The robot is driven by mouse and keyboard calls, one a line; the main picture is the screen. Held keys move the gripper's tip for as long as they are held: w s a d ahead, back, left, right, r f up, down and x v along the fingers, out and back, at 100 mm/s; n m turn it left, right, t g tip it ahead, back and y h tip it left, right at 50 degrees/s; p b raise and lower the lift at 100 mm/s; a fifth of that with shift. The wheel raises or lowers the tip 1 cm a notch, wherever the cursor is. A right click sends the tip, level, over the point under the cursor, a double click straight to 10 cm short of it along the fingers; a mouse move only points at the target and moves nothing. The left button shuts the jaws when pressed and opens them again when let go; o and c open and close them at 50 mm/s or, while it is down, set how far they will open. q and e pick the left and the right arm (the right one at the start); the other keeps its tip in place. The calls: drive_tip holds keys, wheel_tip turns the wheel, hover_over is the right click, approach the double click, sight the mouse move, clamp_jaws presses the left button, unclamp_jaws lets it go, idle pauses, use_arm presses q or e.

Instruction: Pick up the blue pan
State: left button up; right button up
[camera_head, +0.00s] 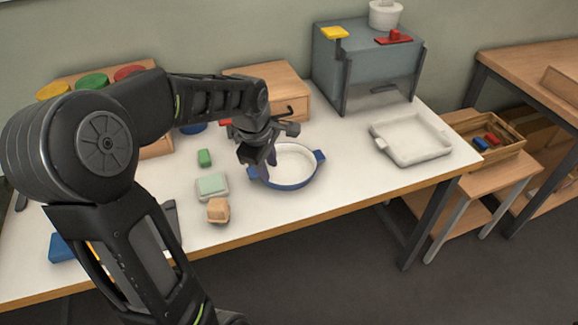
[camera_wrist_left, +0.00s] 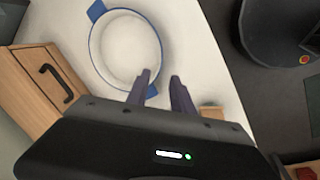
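The blue pan (camera_head: 294,184) is round with a white inside, a blue rim and two side handles. It stands upright on the white table. My left gripper (camera_head: 263,166) is at the pan's left edge, pointing down, and covers the handle there. In the left wrist view the pan (camera_wrist_left: 124,50) lies just beyond the fingers. The left gripper (camera_wrist_left: 160,80) is open there, with a clear gap between its dark fingers. The near handle shows partly between the fingertips; I cannot tell whether they touch it. My right gripper is not in view.
A pale green block (camera_head: 211,186), a tan block (camera_head: 218,210) and a green block (camera_head: 204,158) lie left of the pan. A wooden drawer box (camera_head: 283,84) stands behind. A white tray (camera_head: 410,139) is at the right. The table (camera_head: 345,168) is clear between pan and tray.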

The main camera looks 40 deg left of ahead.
sight(273, 183)
use_arm(q)
drive_tip(key=shift+x, duration=1.35)
drive_tip(key=shift+p+x, duration=0.4)
drive_tip(key=shift+x, duration=2.25)
clamp_jaws()
drive_tip(key=shift+r, duration=0.1)
